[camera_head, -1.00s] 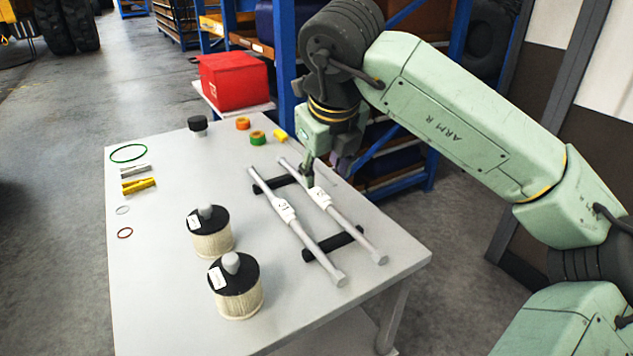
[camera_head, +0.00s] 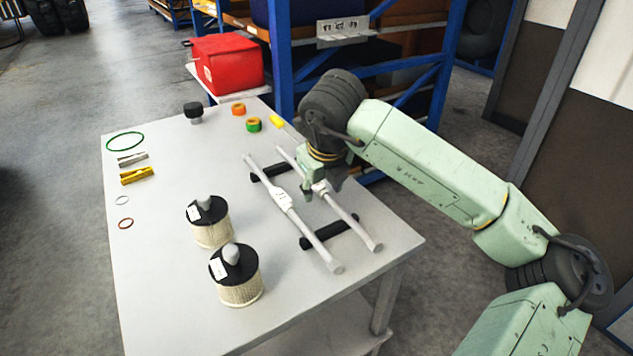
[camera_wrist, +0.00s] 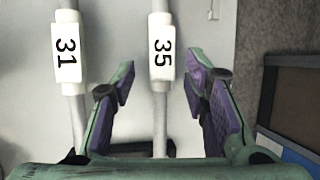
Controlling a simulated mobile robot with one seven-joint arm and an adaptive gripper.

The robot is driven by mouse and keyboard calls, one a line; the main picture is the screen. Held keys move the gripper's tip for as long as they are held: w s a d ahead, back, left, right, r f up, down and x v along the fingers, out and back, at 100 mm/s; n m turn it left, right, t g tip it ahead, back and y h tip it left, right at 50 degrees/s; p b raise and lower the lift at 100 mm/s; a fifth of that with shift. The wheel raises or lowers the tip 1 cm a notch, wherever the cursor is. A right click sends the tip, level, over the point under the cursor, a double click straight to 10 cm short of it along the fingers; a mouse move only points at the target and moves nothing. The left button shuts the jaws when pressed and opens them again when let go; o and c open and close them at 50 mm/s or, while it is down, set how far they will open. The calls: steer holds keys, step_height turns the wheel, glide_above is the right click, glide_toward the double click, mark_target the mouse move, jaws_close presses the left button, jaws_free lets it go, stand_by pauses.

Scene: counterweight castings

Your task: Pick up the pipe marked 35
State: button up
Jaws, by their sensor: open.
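The pipe marked 35 (camera_wrist: 161,48) is a grey rod with a white label sleeve, in the wrist view between my open gripper's (camera_wrist: 163,90) purple-padded fingers. The fingers stand apart on either side of it, with no visible contact. In the head view the same pipe (camera_head: 352,218) is the right one of two, lying across two black supports, partly hidden by my gripper (camera_head: 311,190). The pipe marked 31 (camera_wrist: 67,45) lies parallel on the left; it also shows in the head view (camera_head: 309,235), just left of my gripper.
Black supports (camera_head: 317,243) hold both pipes above the grey table (camera_head: 165,290). Two filter cartridges (camera_head: 236,289) stand left of the pipes. Rings, a black knob (camera_head: 193,111) and small fittings lie farther off. A blue rack (camera_head: 285,60) stands behind the table.

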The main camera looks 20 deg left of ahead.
steer(key=shift+f, duration=0.1)
steer(key=shift+c, duration=0.2)
jaws_close()
stand_by(0.5)
